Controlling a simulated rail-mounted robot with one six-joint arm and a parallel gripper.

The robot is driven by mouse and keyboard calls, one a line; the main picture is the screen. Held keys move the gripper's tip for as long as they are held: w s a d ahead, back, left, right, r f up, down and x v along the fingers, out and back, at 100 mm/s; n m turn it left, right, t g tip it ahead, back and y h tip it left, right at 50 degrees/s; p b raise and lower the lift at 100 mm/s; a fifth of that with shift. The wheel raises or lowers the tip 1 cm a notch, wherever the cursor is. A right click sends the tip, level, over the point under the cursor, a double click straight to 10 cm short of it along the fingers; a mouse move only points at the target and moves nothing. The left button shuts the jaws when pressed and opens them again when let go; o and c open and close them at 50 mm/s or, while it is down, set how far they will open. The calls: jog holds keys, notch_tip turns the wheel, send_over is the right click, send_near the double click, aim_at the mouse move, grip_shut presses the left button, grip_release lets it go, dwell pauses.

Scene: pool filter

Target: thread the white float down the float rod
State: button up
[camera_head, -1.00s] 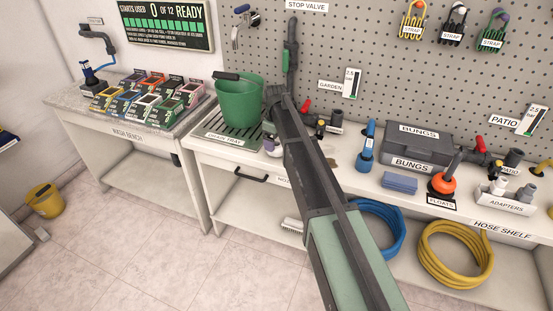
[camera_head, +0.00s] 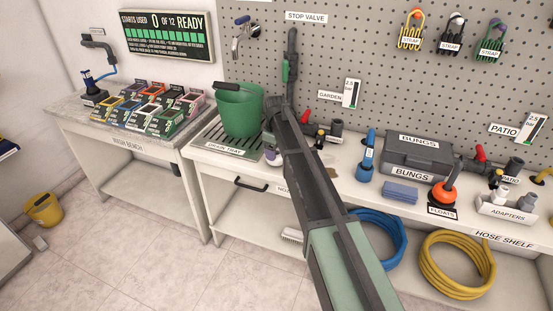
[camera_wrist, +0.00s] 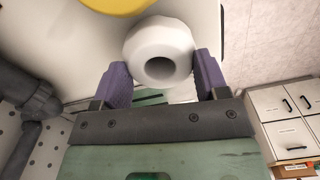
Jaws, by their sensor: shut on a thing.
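The white float (camera_wrist: 160,55) is a rounded white piece with a round hole facing the wrist camera. My gripper (camera_wrist: 160,78) is shut on it, with a purple finger on each side. In the head view my gripper (camera_head: 272,158) is at the right side of the drain tray, and my arm hides most of it and the float. A black stand marked FLOATS (camera_head: 442,211) is on the shelf at right. An orange float (camera_head: 444,194) sits on it, with a dark rod (camera_head: 454,171) rising through or behind it; I cannot tell if this is the float rod.
A green bucket (camera_head: 240,112) stands on the drain tray (camera_head: 213,136) by my gripper. A grey bungs case (camera_head: 418,155), a blue block (camera_head: 400,190), a blue fitting (camera_head: 366,160) and an adapters tray (camera_head: 505,207) crowd the shelf. Pegboard (camera_head: 380,70) backs it.

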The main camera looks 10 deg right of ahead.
notch_tip(320, 180, up, 8)
jog(key=p, duration=0.7)
jog(key=shift+f, duration=0.2)
